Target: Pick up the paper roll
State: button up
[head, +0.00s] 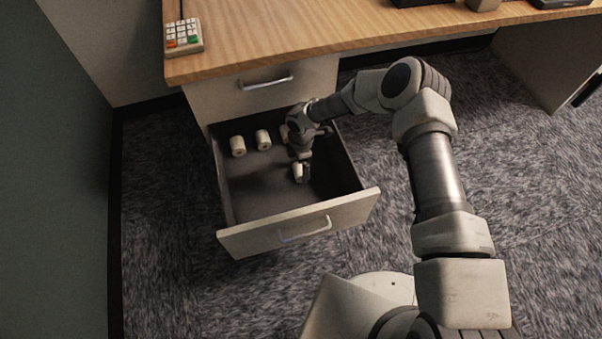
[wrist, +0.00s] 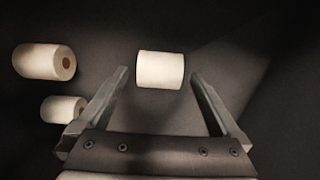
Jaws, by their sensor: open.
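A white paper roll (wrist: 160,70) lies on the drawer floor, ahead of and between the fingertips of my gripper (wrist: 160,76) in the wrist view. My gripper is open, with dark space between the roll and each finger. In the head view, my gripper (head: 299,168) reaches down into the open drawer, and the roll (head: 298,175) shows partly at its fingertips. Two more paper rolls (head: 237,146) and (head: 263,139) lie at the drawer's back left.
The open drawer (head: 262,236) has walls on all sides and a handle (head: 304,230) in front. A closed drawer (head: 215,97) and the wooden desktop (head: 290,35) are above and behind. A keypad device (head: 183,36) sits on the desk. A wall (head: 50,180) stands at left.

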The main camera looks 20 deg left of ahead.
jog(key=shift+f, duration=0.95)
jog(key=shift+r, duration=0.1)
jog(key=c, duration=1.4)
